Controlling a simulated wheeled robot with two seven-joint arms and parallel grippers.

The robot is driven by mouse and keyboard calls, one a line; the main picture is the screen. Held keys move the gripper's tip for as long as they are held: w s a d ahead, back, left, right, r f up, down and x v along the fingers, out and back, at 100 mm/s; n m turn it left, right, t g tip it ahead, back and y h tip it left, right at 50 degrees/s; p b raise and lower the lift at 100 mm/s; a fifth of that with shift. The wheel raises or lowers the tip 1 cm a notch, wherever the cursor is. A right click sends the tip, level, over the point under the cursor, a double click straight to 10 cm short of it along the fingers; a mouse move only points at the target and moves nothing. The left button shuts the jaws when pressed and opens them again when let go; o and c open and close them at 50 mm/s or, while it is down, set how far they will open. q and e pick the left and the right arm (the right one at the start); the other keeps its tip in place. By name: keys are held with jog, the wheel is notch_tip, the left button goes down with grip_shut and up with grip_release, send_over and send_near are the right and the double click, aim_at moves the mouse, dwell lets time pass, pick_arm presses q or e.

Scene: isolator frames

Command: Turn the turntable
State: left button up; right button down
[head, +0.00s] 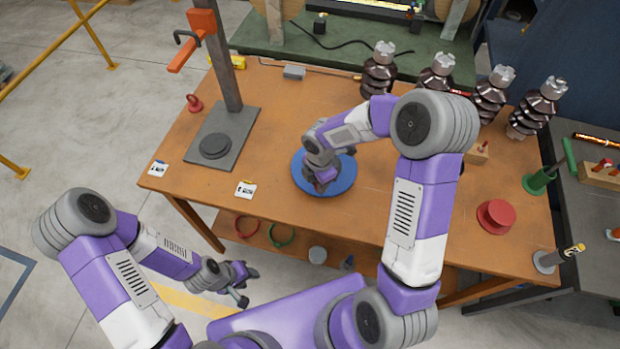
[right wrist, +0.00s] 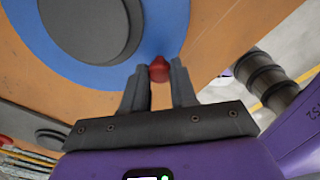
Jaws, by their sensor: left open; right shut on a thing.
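The turntable is a blue disc (head: 345,183) lying flat on the brown workbench, partly covered by my right arm in the head view. In the right wrist view its blue face (right wrist: 95,75) surrounds a dark grey round hub (right wrist: 90,25). A small red knob (right wrist: 159,69) stands near the disc's rim. My right gripper (right wrist: 159,88) is shut on this knob, with a finger on each side. In the head view the right gripper (head: 322,184) is over the disc and the knob is hidden. My left gripper (head: 243,285) is open and empty, in front of the bench and away from the turntable.
The workbench (head: 390,215) has a grey stand with an orange arm (head: 205,135) at the left. Several dark ribbed insulators (head: 435,75) line the back right. A red spool (head: 495,216) and green holder (head: 540,180) stand at the right. Bare bench lies around the disc's front.

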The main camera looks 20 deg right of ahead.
jog(key=shift+s+d, duration=0.1)
jog(key=shift+d, duration=0.05)
dwell(0.3)
jog(key=c, duration=0.9)
grip_release()
notch_tip(320, 180, up, 8)
jog(key=shift+f+p, duration=0.25)
jog(key=shift+p, duration=0.4)
